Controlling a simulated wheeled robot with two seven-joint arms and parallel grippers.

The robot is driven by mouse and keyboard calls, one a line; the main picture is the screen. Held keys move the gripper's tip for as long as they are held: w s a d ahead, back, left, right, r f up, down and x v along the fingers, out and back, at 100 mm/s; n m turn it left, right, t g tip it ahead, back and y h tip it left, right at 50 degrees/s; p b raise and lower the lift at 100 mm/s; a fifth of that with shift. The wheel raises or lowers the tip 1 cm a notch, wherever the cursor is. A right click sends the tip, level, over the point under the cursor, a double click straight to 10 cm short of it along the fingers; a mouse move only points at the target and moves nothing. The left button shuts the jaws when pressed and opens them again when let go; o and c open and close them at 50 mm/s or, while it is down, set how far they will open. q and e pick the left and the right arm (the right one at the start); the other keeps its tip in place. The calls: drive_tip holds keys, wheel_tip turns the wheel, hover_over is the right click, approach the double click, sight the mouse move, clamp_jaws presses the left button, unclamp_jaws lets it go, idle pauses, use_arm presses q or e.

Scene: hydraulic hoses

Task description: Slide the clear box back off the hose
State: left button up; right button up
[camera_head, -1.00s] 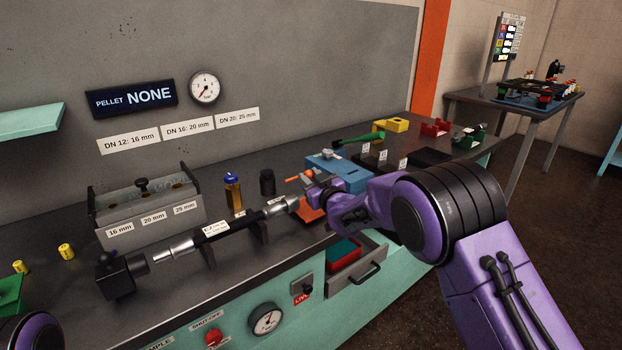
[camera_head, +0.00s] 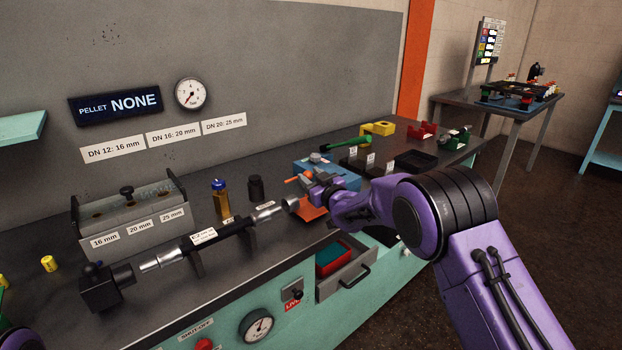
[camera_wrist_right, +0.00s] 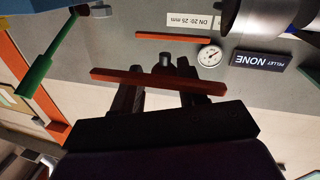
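The black hose (camera_head: 217,236) lies along the bench on dark supports, with silver fittings at both ends. No clear walls of the box can be made out. An orange plate (camera_head: 310,213) and an orange bar (camera_head: 298,178) show beside the hose's right end; I cannot tell if they belong to the box. My right gripper (camera_head: 322,187) is at these orange parts. In the right wrist view, a long orange bar (camera_wrist_right: 157,81) crosses my dark fingers, which stand apart with a gap between them. A grey round piece (camera_wrist_right: 165,61) shows between the fingertips. My left gripper is out of view.
A blue block (camera_head: 340,172) and a green-handled tool (camera_head: 347,143) are behind my right gripper. An open drawer (camera_head: 343,280) juts out below. A black block (camera_head: 100,290) stands at the hose's left end. A gold-coloured bottle (camera_head: 221,200) stands behind the hose.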

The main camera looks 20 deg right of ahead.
drive_tip(key=shift+f, duration=0.1)
drive_tip(key=shift+s, duration=0.35)
drive_tip(key=s+d+b, duration=0.1)
drive_tip(key=s+b, duration=0.1)
drive_tip(key=s, duration=0.7)
drive_tip(key=shift+s+d, duration=0.3)
drive_tip(key=shift+s, duration=0.05)
drive_tip(key=s+d+f+m+g+h, duration=0.25)
drive_tip(key=s+f+m+g, duration=0.2)
drive_tip(key=s+f, duration=0.75)
drive_tip(key=s+d+f+m+g+h, duration=0.1)
drive_tip(key=s+f+m+g+h, duration=0.4)
drive_tip(key=f, duration=1.2)
drive_tip(key=s+f+g, duration=0.2)
drive_tip(key=s+f, duration=0.4)
drive_tip(key=s, duration=0.8)
drive_tip(key=s+a+f+m+g+y, duration=0.1)
drive_tip(key=s+f+g, duration=0.2)
drive_tip(key=s, duration=1.1)
wheel_tip(320, 180, down, 3)
drive_tip(key=shift+s+a+r, duration=0.1)
drive_tip(key=shift+s+a, duration=0.1)
drive_tip(key=shift+s, duration=0.1)
